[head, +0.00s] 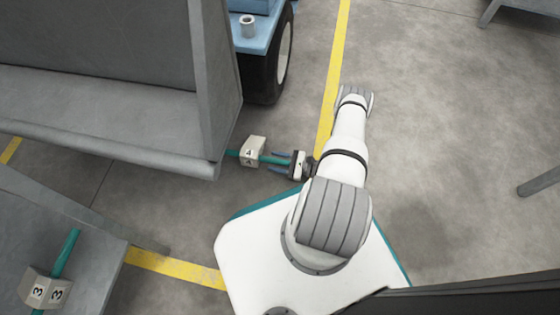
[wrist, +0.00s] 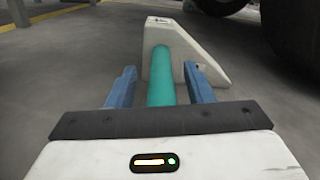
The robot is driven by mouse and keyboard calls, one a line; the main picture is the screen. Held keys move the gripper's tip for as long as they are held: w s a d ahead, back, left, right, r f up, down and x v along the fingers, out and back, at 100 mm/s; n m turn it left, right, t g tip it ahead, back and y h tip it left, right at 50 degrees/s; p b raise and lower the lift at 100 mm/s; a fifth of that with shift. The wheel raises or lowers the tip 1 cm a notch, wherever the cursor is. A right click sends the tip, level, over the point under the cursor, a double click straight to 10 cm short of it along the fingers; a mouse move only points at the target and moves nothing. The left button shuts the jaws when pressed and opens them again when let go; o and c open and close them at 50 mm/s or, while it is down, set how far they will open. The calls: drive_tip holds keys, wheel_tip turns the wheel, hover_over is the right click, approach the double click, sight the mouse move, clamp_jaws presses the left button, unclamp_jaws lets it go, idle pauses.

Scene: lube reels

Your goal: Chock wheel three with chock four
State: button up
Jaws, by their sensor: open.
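Chock four (head: 253,151), a cream wedge marked 4, stands near the corner of a grey bench-like structure. In the wrist view the wedge (wrist: 165,35) stands upright on the floor straight ahead, its teal handle (wrist: 161,78) pointing towards me. My gripper (head: 280,160) is open, with one blue finger on each side of the handle; it also shows in the wrist view (wrist: 160,85). A black wheel (head: 270,70) sits under a blue vehicle, and a dark tyre (wrist: 293,35) shows at right in the wrist view. No wheel number is readable.
The grey structure (head: 110,115) stands close left of the chock. Another chock, marked 3 (head: 40,290), with a teal handle, rests on a grey surface at lower left. A yellow line (head: 333,80) runs along the floor. Open concrete lies to the right.

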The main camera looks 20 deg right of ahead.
clamp_jaws()
idle(0.3)
drive_tip(key=shift+w, duration=0.1)
